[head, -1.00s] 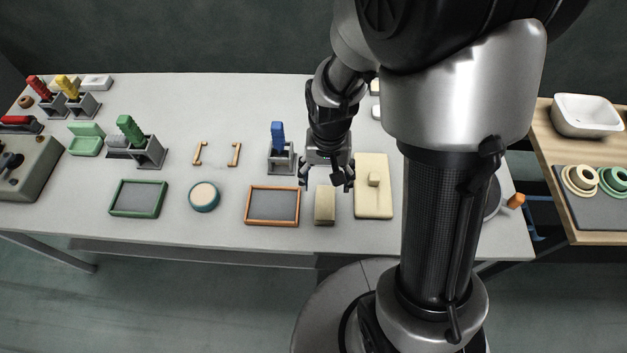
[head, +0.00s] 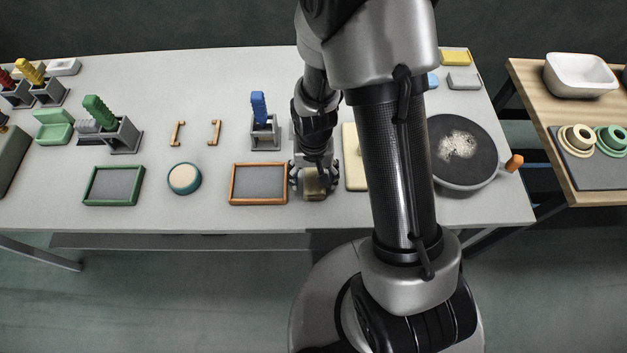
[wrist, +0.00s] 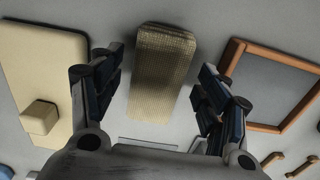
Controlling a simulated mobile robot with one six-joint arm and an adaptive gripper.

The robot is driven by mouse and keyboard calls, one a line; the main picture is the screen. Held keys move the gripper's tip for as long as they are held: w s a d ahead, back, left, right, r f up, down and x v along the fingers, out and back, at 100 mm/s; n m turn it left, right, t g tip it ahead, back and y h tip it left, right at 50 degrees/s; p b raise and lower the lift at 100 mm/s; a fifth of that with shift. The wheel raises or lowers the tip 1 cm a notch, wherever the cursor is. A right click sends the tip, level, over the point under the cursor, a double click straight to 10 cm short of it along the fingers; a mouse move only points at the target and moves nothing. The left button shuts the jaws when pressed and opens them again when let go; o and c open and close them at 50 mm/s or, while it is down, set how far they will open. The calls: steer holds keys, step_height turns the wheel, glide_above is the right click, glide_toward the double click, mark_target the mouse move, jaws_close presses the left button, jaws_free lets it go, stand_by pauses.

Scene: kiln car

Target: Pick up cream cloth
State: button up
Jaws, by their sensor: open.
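The cream cloth (wrist: 161,70) is a folded, textured beige block lying on the table. In the wrist view it lies between the two open fingers of my gripper (wrist: 160,95), with clear gaps on both sides and its far end beyond the fingertips. In the head view my gripper (head: 314,190) is low over the cloth (head: 315,184), with a finger to either side. The fingers and wrist hide part of the cloth there. The gripper is open and holds nothing.
An orange-framed tray (head: 258,203) lies close on the left of the cloth. A cream board (head: 352,172) with a small block (wrist: 39,117) lies on the other side. A blue-handled tool (head: 259,106) stands in a grey holder behind. A round dark pan (head: 462,151) is further right.

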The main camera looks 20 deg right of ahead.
steer(key=shift+f, duration=0.5)
steer(key=shift+r, duration=0.1)
steer(key=shift+c, duration=0.4)
steer(key=c, duration=1.1)
